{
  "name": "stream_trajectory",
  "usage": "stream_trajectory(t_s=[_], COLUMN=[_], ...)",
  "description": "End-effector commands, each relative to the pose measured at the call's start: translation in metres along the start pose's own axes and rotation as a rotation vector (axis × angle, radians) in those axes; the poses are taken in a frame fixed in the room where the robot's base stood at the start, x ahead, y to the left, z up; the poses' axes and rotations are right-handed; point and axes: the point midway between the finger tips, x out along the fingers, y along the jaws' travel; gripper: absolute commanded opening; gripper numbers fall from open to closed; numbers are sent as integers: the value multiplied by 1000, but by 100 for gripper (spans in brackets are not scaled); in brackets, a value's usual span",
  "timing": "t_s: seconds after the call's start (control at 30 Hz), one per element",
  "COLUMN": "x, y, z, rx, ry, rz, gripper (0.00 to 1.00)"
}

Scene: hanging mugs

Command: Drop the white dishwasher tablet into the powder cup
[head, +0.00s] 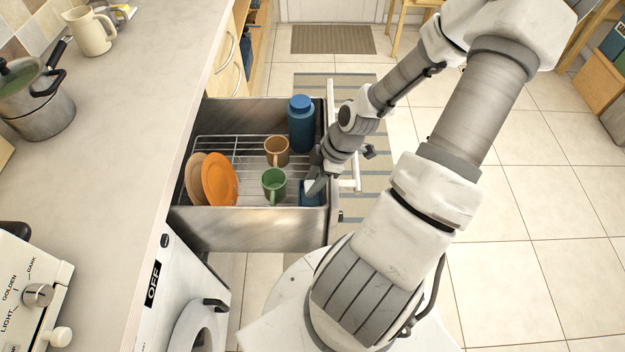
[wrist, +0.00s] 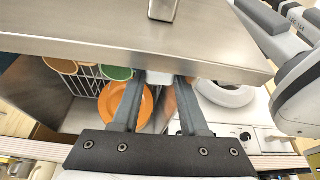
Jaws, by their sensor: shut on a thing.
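My gripper (head: 315,181) is over the right end of the open drawer in the head view. In the wrist view its two fingers (wrist: 158,82) are shut on a small white block, the dishwasher tablet (wrist: 158,77). The tablet is partly hidden by the metal panel edge in that view. Below the gripper in the head view is a small blue thing (head: 311,198) in the drawer's near right corner, which may be the powder cup. My gripper partly covers it. I cannot tell whether the tablet is directly above its opening.
The drawer rack holds orange plates (head: 219,178), a green mug (head: 274,184), a brown mug (head: 277,150) and a blue bottle (head: 301,125). The steel drawer front (wrist: 120,35) fills the top of the wrist view. A counter (head: 140,130) runs along the left.

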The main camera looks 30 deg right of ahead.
Motion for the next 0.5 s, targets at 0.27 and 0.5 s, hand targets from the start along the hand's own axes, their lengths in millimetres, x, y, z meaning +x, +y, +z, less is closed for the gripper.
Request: stream_trajectory(t_s=[0.27,0.5], x=[0,0], y=[0,0], z=[0,0], rx=[0,0], ry=[0,0], rz=[0,0], gripper=[50,78])
